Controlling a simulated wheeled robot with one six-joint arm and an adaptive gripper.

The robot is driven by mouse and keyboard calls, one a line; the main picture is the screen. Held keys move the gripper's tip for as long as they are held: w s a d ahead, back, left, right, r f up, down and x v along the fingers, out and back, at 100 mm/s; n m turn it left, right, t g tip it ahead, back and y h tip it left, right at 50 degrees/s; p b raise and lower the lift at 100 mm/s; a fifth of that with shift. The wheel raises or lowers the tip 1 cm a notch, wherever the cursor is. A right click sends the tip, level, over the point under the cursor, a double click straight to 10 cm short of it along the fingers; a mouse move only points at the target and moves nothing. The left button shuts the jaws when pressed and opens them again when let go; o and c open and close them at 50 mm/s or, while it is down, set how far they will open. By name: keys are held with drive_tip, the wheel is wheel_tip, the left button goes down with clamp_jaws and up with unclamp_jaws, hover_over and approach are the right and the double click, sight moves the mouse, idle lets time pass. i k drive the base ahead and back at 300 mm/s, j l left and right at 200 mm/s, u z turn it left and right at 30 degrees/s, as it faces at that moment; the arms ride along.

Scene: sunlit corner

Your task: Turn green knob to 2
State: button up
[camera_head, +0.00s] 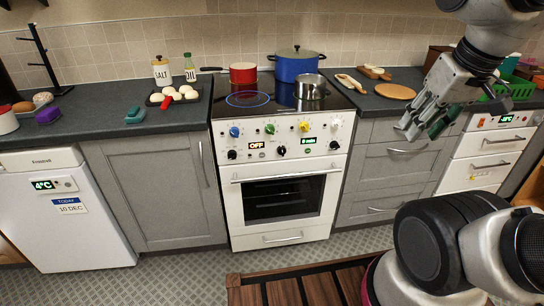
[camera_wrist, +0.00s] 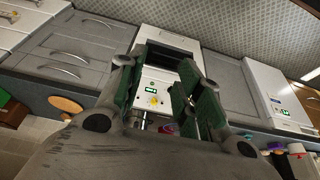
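The green knob (camera_head: 270,129) is on the sloped front panel of the white stove (camera_head: 238,180), between a blue knob (camera_head: 234,132) and a yellow knob (camera_head: 304,126). Its pointer and markings are too small to read. My gripper (camera_head: 422,122) is well to the right of the stove, over the counter's front edge by the grey drawers, apart from everything. In the wrist view my gripper (camera_wrist: 158,72) has its two green-padded fingers spread with nothing between them. The stove panel and yellow knob (camera_wrist: 154,101) show beyond them; I cannot make out the green knob there.
A red pan (camera_head: 243,74), a blue pot (camera_head: 296,66) and a steel pot (camera_head: 312,87) stand on the hob. Black knobs and displays, one reading OFF (camera_head: 256,145), sit lower on the panel. The floor before the stove is clear down to a slatted wooden surface (camera_head: 300,287).

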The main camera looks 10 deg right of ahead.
sight(270, 128)
drive_tip(key=i+l, duration=0.3)
drive_tip(key=l, duration=0.15)
drive_tip(key=i+l, duration=0.3)
drive_tip(key=l, duration=0.15)
drive_tip(key=u, duration=0.05)
